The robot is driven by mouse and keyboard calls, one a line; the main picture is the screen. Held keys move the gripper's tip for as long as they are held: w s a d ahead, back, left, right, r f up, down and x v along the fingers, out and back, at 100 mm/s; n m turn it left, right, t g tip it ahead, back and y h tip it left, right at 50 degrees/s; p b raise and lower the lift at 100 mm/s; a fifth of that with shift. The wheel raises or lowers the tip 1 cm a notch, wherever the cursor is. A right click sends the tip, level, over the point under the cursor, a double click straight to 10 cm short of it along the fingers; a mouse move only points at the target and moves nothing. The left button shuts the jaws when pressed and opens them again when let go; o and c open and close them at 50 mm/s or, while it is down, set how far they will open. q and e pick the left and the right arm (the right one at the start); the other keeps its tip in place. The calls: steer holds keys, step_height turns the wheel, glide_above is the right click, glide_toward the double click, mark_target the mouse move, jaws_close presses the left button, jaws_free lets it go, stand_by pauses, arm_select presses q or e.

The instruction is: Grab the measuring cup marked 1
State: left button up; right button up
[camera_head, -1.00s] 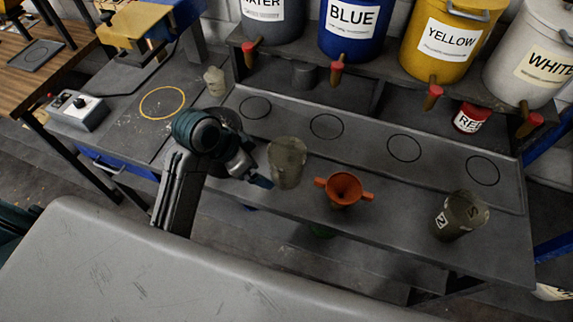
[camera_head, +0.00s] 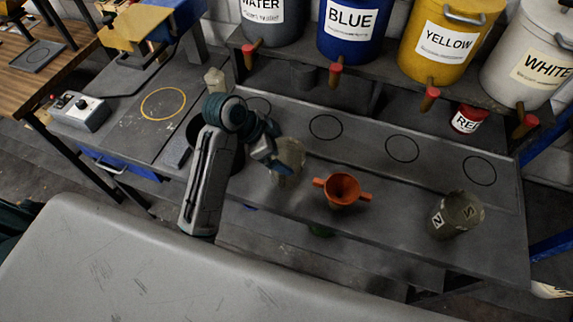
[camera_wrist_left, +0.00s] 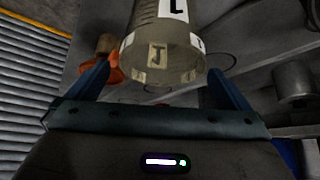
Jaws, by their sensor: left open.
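A translucent grey measuring cup (camera_head: 292,153) stands on the bench, partly hidden behind my left gripper (camera_head: 277,165). In the left wrist view the same cup (camera_wrist_left: 165,55) appears between my two blue fingers, with a dark mark like a 1 on a white label near the top edge. My left gripper (camera_wrist_left: 158,80) is open; I cannot tell whether a finger touches the cup. A second cup (camera_head: 458,218), marked 2, stands at the right of the bench. My right gripper is not in view.
An orange funnel (camera_head: 342,190) sits just right of the near cup. Blue (camera_head: 346,45), yellow (camera_head: 440,50) and white (camera_head: 520,85) buckets with taps stand on the shelf behind. A small beaker (camera_head: 215,80) stands back left. Bench space between funnel and second cup is clear.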

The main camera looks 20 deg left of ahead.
mark_target(286, 155)
arm_select(q)
steer(key=shift+a+p+x, duration=0.15)
steer(key=shift+p+x, duration=0.35)
steer(key=shift+x, duration=0.65)
steer(key=shift+a+p+x, duration=0.15)
steer(key=shift+p+x, duration=0.35)
steer(key=shift+x, duration=0.65)
steer(key=shift+f, duration=0.15)
steer(key=c, duration=1.1)
steer(key=shift+o, duration=0.2)
